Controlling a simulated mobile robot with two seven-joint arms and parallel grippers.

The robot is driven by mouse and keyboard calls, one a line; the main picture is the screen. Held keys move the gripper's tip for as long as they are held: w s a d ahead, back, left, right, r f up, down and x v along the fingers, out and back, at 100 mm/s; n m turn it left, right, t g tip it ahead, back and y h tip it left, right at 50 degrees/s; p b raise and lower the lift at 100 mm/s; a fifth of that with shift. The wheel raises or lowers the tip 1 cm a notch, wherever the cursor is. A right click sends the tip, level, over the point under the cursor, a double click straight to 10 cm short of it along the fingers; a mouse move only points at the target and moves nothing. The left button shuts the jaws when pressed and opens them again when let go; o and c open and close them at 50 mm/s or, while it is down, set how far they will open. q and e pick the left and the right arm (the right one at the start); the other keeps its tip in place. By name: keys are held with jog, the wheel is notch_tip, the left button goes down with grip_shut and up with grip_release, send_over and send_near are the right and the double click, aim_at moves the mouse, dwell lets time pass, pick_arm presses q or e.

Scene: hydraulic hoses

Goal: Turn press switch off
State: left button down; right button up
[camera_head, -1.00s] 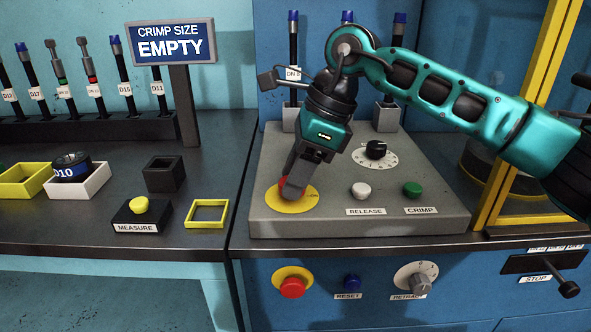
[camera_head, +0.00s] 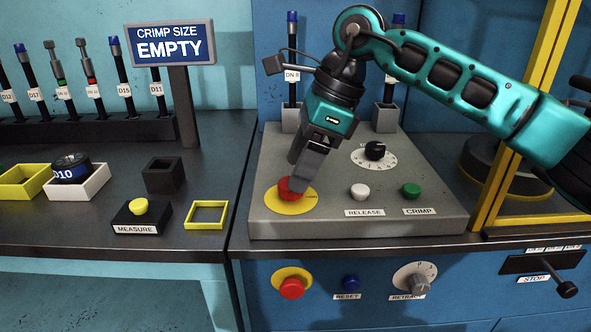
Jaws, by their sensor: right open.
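The grey press control box (camera_head: 420,217) stands on the bench at the centre. On its left is a red button (camera_head: 289,190) on a yellow disc (camera_head: 284,204). My right gripper (camera_head: 298,184) points down at this red button, its fingertips at the button's upper right side and hiding part of it. I cannot tell whether they touch. A black dial (camera_head: 375,151), a white RELEASE button (camera_head: 359,192) and a green CRIMP button (camera_head: 411,190) are on the same box. Another red button (camera_head: 291,288) on yellow is on the blue front panel below. My left gripper is not in view.
Below are a blue RESET button (camera_head: 350,284), a RETRACT knob (camera_head: 421,284) and a STOP lever (camera_head: 567,289). At left are a yellow MEASURE button (camera_head: 139,206), small trays and a sign (camera_head: 170,43) reading EMPTY. A yellow frame (camera_head: 524,110) stands at right.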

jog(key=p+v, duration=0.1)
jog(key=v, duration=0.9)
jog(key=shift+r, duration=0.15)
jog(key=shift+d, duration=0.15)
